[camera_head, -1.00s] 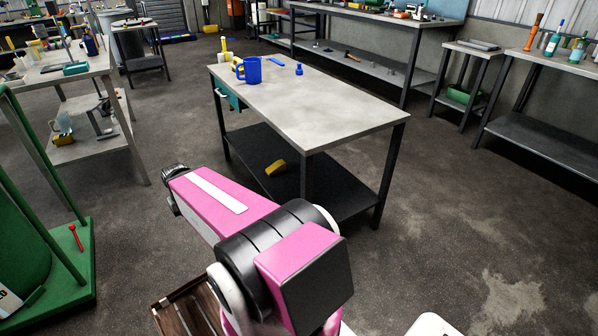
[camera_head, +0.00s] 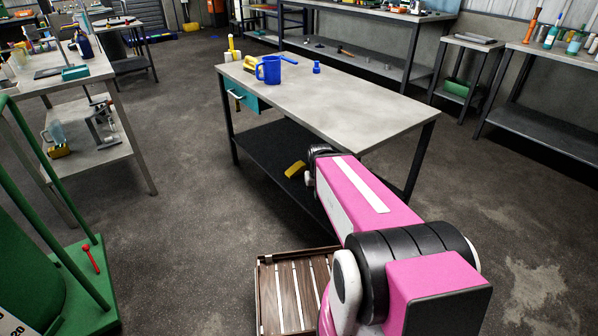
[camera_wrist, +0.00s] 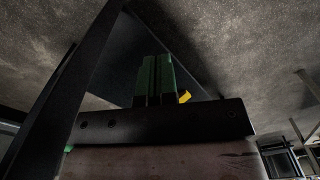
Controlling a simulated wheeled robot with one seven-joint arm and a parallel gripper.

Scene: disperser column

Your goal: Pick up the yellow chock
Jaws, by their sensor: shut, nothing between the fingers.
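The yellow chock (camera_head: 294,169) rests on the dark lower shelf (camera_head: 262,154) of the workbench, near the shelf's front edge. My arm reaches toward that shelf, with its wrist just right of the chock in the head view. The gripper's fingers are hidden there. In the wrist view my gripper (camera_wrist: 154,62) shows as two green fingers pressed together with nothing between them. A small part of the chock (camera_wrist: 185,97) shows just right of the fingers, mostly hidden behind the gripper body. The chock and fingers appear apart.
The workbench top (camera_head: 365,105) stands above the shelf, with a blue mug (camera_head: 268,70) on it. Its dark legs (camera_head: 233,135) flank the shelf. A wooden slatted tray (camera_head: 262,300) is low in front. A green stand (camera_head: 70,290) is at left. Floor to the right is clear.

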